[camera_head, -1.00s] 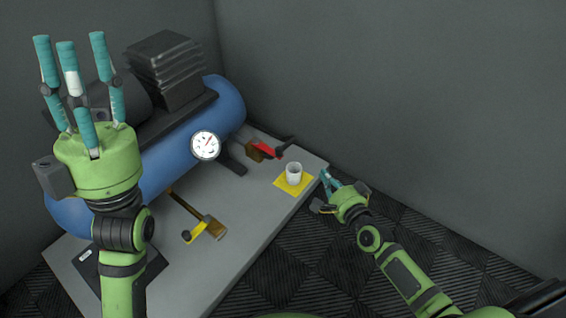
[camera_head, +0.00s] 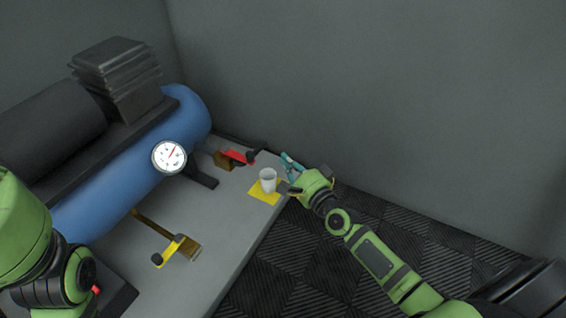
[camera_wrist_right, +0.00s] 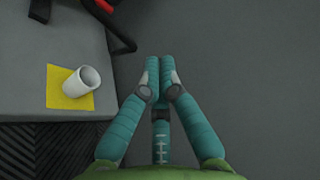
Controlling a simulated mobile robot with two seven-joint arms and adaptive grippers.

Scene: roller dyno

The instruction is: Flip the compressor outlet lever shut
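A red lever (camera_head: 238,156) sits on a brass valve body (camera_head: 222,160) at the blue compressor's far end. A yellow lever (camera_head: 170,249) sits on a brass fitting (camera_head: 190,248) nearer me. I cannot tell from labels which is the outlet. My right gripper (camera_head: 290,163) is beyond the table's right edge, behind and right of the white cup, apart from both levers. In the right wrist view its fingers (camera_wrist_right: 160,80) are drawn together with nothing seen between them. Red parts (camera_wrist_right: 105,6) show there at the top. Only the green body of my left gripper shows at the left; its fingers are out of frame.
The white cup (camera_head: 268,181) stands on a yellow square (camera_head: 262,194) near the grey table's (camera_head: 235,225) right edge. The gauge (camera_head: 169,157) faces out from the blue tank (camera_head: 120,185). A grey wall (camera_head: 380,90) rises behind. The space right of the table is open.

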